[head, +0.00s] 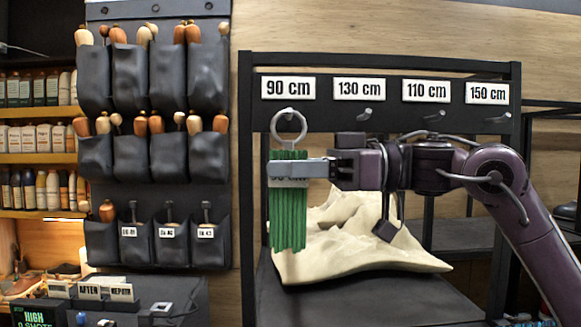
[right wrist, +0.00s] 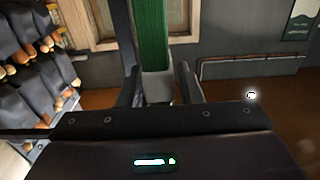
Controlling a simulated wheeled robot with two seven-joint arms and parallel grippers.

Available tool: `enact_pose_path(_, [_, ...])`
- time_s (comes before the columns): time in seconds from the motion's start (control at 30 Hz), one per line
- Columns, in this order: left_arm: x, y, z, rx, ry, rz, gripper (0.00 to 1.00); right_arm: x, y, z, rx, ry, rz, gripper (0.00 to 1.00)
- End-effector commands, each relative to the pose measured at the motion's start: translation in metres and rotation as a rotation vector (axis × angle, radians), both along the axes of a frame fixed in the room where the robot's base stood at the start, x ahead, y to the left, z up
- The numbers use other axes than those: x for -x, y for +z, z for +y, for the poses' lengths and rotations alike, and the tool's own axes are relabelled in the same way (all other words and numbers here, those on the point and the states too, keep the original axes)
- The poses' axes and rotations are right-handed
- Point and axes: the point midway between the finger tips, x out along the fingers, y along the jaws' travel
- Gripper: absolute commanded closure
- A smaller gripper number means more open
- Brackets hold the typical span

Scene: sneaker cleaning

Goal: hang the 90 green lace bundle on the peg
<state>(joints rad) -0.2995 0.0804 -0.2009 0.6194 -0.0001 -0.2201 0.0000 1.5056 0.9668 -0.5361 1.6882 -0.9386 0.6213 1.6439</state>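The green lace bundle (head: 288,222) hangs upright below a light grey ring (head: 303,133), with a pale band around its upper part. My right gripper (head: 300,169) is shut on the bundle at this band. In the right wrist view the green laces (right wrist: 150,35) rise from the band between the two fingers (right wrist: 158,88). The ring is just under the 90 cm sign (head: 288,88), at the height of the peg row. The peg under that sign is mostly hidden by the ring, and I cannot tell whether the ring is around it. My left gripper is out of view.
Bare pegs stick out under the 130 cm (head: 365,114), 110 cm (head: 434,116) and 150 cm (head: 499,118) signs. A crumpled cream cloth (head: 350,255) lies on the dark shelf (head: 350,298) behind and below the bundle. A pocket organizer (head: 150,75) with brushes hangs at left.

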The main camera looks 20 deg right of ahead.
Motion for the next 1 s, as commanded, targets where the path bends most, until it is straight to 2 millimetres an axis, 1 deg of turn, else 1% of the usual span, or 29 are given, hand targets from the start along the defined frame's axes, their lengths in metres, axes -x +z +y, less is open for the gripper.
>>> enact_pose_path(0.03, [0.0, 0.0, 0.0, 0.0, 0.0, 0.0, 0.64, 0.0, 0.0, 0.0, 0.0, 0.0, 0.0, 0.61])
enact_pose_path(0.1, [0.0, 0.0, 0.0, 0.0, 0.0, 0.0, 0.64, 0.0, 0.0, 0.0, 0.0, 0.0, 0.0, 0.52])
enact_pose_path(0.33, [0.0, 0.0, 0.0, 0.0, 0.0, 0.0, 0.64, 0.0, 0.0, 0.0, 0.0, 0.0, 0.0, 0.52])
enact_pose_path(0.43, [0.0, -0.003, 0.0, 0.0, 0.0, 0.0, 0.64, 0.001, -0.001, -0.004, 0.0, -0.002, 0.0, 0.52])
enact_pose_path(0.57, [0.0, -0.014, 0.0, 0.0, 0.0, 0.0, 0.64, 0.005, -0.003, -0.021, -0.001, -0.003, -0.001, 0.52])
enact_pose_path(0.7, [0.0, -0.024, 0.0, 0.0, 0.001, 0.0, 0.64, 0.012, -0.003, -0.046, -0.002, -0.004, -0.002, 0.52])
enact_pose_path(0.8, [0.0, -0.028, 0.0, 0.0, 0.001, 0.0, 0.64, 0.017, -0.002, -0.06, -0.001, -0.003, -0.001, 0.52])
enact_pose_path(0.9, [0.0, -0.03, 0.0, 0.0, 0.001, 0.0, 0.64, 0.02, -0.001, -0.07, 0.0, -0.001, 0.0, 0.52])
enact_pose_path(1.0, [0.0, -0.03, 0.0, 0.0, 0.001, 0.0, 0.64, 0.021, 0.0, -0.074, -0.001, -0.001, -0.001, 0.52])
